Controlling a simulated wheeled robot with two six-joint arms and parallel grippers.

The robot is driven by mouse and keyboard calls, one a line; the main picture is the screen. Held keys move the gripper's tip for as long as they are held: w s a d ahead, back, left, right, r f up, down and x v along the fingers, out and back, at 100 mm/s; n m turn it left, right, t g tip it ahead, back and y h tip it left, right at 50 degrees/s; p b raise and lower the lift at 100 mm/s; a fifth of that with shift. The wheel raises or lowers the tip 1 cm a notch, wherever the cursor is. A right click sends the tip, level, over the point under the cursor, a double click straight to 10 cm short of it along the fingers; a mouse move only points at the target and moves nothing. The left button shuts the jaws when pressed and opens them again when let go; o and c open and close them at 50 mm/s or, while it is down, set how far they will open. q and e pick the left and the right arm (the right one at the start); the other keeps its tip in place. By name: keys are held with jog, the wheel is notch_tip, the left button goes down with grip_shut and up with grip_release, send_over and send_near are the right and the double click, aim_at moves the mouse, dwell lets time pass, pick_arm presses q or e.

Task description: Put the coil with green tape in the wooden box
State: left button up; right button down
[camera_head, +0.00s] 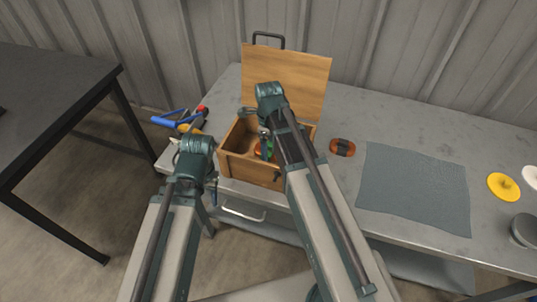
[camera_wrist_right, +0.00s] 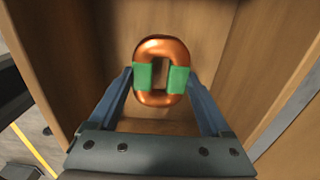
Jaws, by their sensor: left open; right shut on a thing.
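The copper coil with green tape (camera_wrist_right: 161,98) is between the fingers of my right gripper (camera_wrist_right: 160,76), which is shut on its taped sides. In the head view the right gripper (camera_head: 266,140) reaches down into the open wooden box (camera_head: 249,170), and the coil (camera_head: 259,150) shows partly behind my arm. Box walls surround the coil in the right wrist view; whether it touches the floor I cannot tell. My left gripper (camera_head: 213,192) is open and empty, low in front of the box's left side, partly hidden by its own arm.
Another coil with dark tape (camera_head: 342,147) lies right of the box, beside a grey mat (camera_head: 415,190). Blue-handled and red-tipped tools (camera_head: 180,120) lie left of the box. A yellow disc (camera_head: 503,186) is far right. The box's lid (camera_head: 305,80) stands open behind.

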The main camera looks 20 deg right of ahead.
aim_at(269, 153)
jog(key=shift+f+b, duration=1.2)
jog(key=shift+f, duration=0.35)
jog(key=shift+f, duration=0.1)
jog(key=shift+f, duration=0.15)
grip_release()
notch_tip(269, 153, up, 13)
jog(key=p, duration=1.2)
jog(key=shift+f, duration=0.2)
